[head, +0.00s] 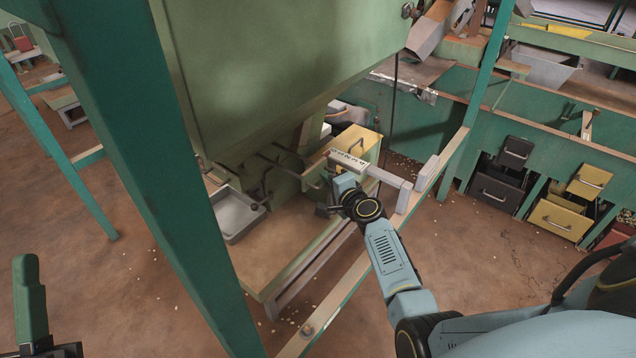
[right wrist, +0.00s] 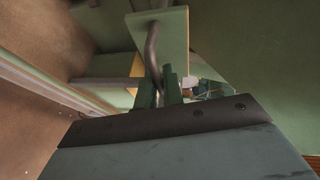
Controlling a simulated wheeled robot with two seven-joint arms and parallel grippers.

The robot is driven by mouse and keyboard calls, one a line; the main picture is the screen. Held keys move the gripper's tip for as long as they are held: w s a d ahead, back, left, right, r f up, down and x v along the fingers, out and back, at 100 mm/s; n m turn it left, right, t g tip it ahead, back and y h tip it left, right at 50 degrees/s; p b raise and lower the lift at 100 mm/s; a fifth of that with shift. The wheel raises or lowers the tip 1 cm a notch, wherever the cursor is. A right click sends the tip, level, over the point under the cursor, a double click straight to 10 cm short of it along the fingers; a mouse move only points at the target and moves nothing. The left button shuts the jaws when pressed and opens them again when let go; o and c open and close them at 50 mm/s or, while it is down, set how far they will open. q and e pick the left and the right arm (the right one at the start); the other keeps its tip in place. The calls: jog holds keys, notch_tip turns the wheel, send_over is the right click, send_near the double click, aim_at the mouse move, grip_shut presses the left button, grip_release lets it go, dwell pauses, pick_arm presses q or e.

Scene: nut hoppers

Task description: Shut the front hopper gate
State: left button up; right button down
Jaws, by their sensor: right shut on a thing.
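The big green hopper (head: 285,70) fills the upper middle of the head view. Its gate shows in the right wrist view as a pale green plate (right wrist: 173,38) with a bent grey handle (right wrist: 152,45). My right gripper (head: 328,195) is at the hopper's lower front, its fingertips small and partly hidden in the head view. In the right wrist view its green fingers (right wrist: 163,88) are shut on the handle. How far the gate stands open cannot be told. My left gripper (head: 27,290) is at the lower left, away from the hopper; only one green finger shows clearly.
A grey metal tray (head: 237,213) sits left of the gate. Green posts (head: 150,150) and a rail (head: 340,300) border the stand. More bins (head: 560,215) line the right.

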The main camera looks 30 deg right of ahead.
pick_arm(q)
jog(key=shift+w, duration=0.1)
pick_arm(e)
jog(key=shift+w+a+r, duration=0.1)
jog(key=shift+w, duration=0.05)
jog(key=c, duration=1.5)
grip_release()
jog(key=shift+w, duration=0.1)
jog(key=shift+c, duration=0.2)
pick_arm(q)
jog(key=shift+w+d, duration=0.1)
jog(key=shift+w, duration=0.05)
